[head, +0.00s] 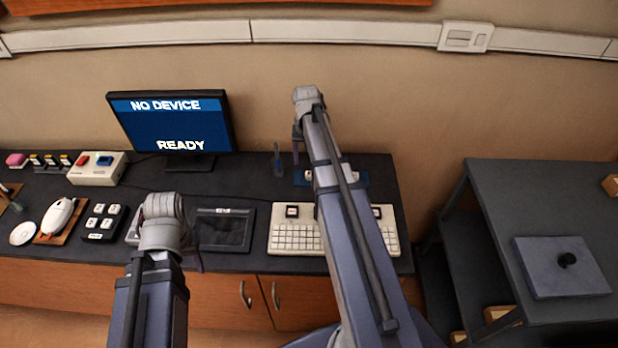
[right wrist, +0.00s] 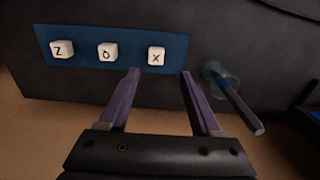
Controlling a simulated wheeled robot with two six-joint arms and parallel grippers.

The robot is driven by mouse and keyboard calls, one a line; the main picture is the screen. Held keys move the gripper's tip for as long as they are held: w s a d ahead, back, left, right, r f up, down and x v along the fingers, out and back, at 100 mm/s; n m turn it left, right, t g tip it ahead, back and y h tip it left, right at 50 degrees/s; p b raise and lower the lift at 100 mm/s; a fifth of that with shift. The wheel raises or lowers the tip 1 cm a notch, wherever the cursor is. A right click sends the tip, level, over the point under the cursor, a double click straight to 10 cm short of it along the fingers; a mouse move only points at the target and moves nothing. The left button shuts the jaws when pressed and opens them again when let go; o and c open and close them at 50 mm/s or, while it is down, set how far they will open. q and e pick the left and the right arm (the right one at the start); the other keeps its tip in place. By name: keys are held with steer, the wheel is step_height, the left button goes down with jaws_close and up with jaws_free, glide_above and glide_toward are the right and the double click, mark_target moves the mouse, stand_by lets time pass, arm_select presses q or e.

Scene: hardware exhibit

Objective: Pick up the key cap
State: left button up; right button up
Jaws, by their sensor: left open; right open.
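Three white key caps lie in a row on a blue mat (right wrist: 82,60) in the right wrist view. One reads like Z (right wrist: 62,50), the middle one (right wrist: 107,52) has a rounded mark, and one reads like X (right wrist: 156,56). My right gripper (right wrist: 160,73) is open and empty, its fingertips just short of the X cap and apart from it. In the head view the mat (head: 300,179) is partly hidden by my right arm; my right gripper (head: 296,150) shows beside it. My left gripper (head: 199,262) is mostly hidden behind its wrist, near the counter's front edge.
A clear holder with a rod (right wrist: 236,98) stands beside the right gripper's fingers. A cream keyboard (head: 295,240), a dark tray (head: 224,232) and a monitor (head: 172,120) are on the dark counter. A grey stand (head: 500,200) is at right.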

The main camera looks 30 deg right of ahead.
mark_target(309, 173)
steer(key=f+b, duration=0.2)
steer(key=s+f+b, duration=0.1)
steer(key=f+b, duration=0.2)
steer(key=shift+d+f, duration=0.1)
steer(key=shift+f, duration=0.05)
jaws_close()
stand_by(0.4)
